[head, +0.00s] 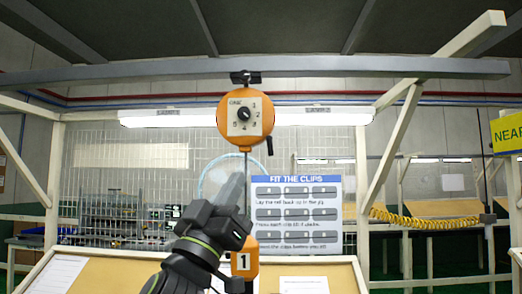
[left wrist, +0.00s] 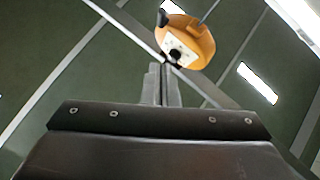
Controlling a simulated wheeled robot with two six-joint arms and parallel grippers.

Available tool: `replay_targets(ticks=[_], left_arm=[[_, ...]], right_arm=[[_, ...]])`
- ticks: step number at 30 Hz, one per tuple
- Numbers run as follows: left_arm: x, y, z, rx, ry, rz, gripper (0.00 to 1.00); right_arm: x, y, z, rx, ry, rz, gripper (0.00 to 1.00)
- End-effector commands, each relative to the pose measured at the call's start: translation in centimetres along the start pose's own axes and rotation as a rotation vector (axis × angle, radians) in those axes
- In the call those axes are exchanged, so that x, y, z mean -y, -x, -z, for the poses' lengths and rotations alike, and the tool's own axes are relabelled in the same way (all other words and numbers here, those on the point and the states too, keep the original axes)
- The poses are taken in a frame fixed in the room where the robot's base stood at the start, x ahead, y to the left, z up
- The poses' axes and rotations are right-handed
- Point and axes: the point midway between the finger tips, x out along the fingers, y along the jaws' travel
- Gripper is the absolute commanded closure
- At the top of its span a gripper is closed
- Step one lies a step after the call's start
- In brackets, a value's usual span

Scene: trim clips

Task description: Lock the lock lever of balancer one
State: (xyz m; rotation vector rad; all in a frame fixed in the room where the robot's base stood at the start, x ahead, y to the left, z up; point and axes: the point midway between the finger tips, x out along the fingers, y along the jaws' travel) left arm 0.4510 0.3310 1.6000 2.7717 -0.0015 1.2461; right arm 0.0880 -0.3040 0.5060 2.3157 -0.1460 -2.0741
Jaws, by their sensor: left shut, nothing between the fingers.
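Balancer one (head: 245,138) is a round orange housing with a white dial plate and black knob, hung from an overhead beam. Its black lock lever (head: 269,146) sticks out at the lower right of the housing and points down. An orange block marked 1 (head: 244,262) hangs below on the cable. My left gripper (head: 235,175) is shut and empty, pointing up just below the housing and apart from it. In the left wrist view the balancer (left wrist: 198,38) shows beyond the shut fingertips (left wrist: 164,72); a black part, apparently the lever (left wrist: 164,18), is at its upper left. My right gripper is not in view.
The grey overhead beam (head: 340,67) crosses above. A "Fit the clips" board (head: 297,215) stands behind, right of the cable. A tan bench panel (head: 100,272) lies below. A yellow coiled hose (head: 425,219) hangs at the right. The space around the lever looks free.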

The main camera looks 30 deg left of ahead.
Motion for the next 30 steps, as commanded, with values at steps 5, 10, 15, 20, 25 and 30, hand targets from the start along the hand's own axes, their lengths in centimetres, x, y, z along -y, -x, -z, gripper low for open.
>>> replay_targets(ticks=[5,10,15,20,25,30], left_arm=[[0.0,-3.2,0.4,0.001,0.003,0.002,1.0],[0.0,-5.7,0.3,0.001,0.002,0.002,1.0],[0.0,-7.7,-0.5,0.004,0.003,0.002,1.0],[0.0,-8.8,-1.8,0.003,0.001,0.002,1.0],[0.0,-9.3,-2.6,0.002,0.0,0.0,1.0],[0.0,-9.4,-2.9,0.001,-0.002,0.0,1.0]], right_arm=[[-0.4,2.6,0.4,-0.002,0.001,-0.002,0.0],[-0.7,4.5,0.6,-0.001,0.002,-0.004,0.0],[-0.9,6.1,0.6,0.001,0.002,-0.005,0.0],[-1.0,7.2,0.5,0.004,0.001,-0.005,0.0],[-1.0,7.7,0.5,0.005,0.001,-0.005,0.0],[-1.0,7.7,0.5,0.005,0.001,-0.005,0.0]])
